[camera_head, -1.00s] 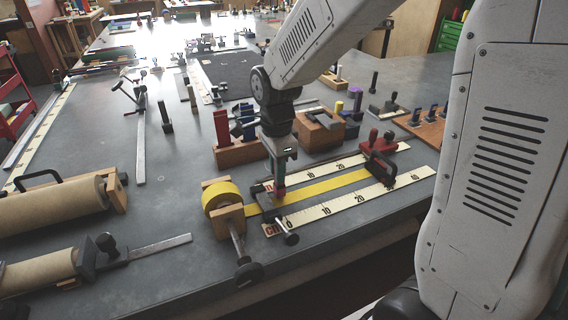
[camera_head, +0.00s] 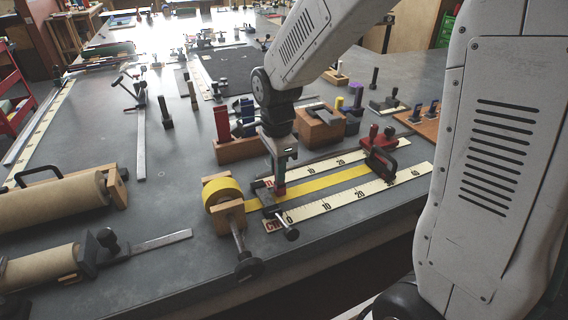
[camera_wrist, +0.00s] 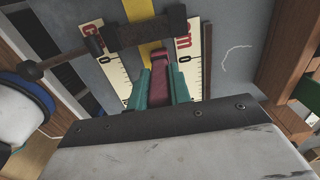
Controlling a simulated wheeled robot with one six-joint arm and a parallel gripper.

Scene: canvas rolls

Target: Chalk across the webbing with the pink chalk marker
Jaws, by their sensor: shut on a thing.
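The yellow webbing (camera_head: 335,184) runs flat from its roll (camera_head: 221,192) on a wooden stand toward the back right, between two cream rulers. My gripper (camera_head: 279,183) is over the roll-side end of the webbing, near the rulers' zero marks. It is shut on the pink chalk marker (camera_wrist: 159,82), which shows dark pink between the green fingers in the wrist view. The marker points down; I cannot tell whether its tip touches the webbing. A dark bar with a round knob (camera_head: 291,234) lies across the webbing close by. No chalk line on the webbing is visible.
A red-topped clamp (camera_head: 379,150) sits across the webbing's far end. Wooden blocks (camera_head: 320,128) with tools stand behind the rulers. Canvas rolls (camera_head: 55,205) lie at the left. The table's front edge is close to the rulers.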

